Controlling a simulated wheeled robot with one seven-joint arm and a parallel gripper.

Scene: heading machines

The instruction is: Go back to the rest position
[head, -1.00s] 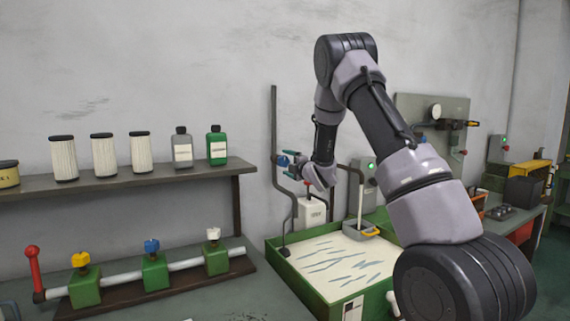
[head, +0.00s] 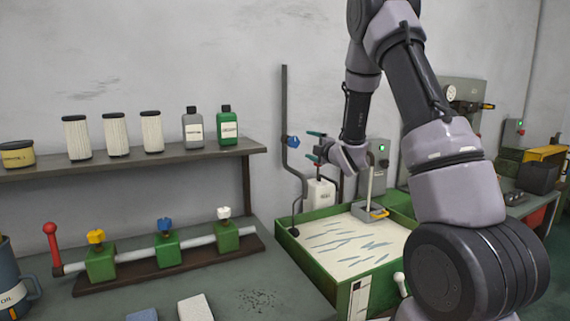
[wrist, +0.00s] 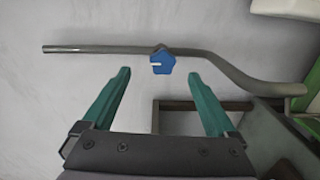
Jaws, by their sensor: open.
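My gripper (head: 315,148) is open and empty in the head view, above the green-sided tray and apart from the wall pipe. In the wrist view its two teal fingers (wrist: 166,102) are spread wide, with nothing between them. A blue knob (wrist: 162,63) on a grey pipe (wrist: 100,49) lies just beyond the fingertips, apart from them. In the head view the blue knob (head: 293,142) is on the upright pipe (head: 284,100), left of my gripper.
A shelf (head: 120,166) with filters and bottles is at left. Below it, green valves (head: 167,248) sit on a pipe over the bench. A green tray (head: 318,284) with a pale, streaked surface stands below my arm. A machine (head: 455,95) is at right.

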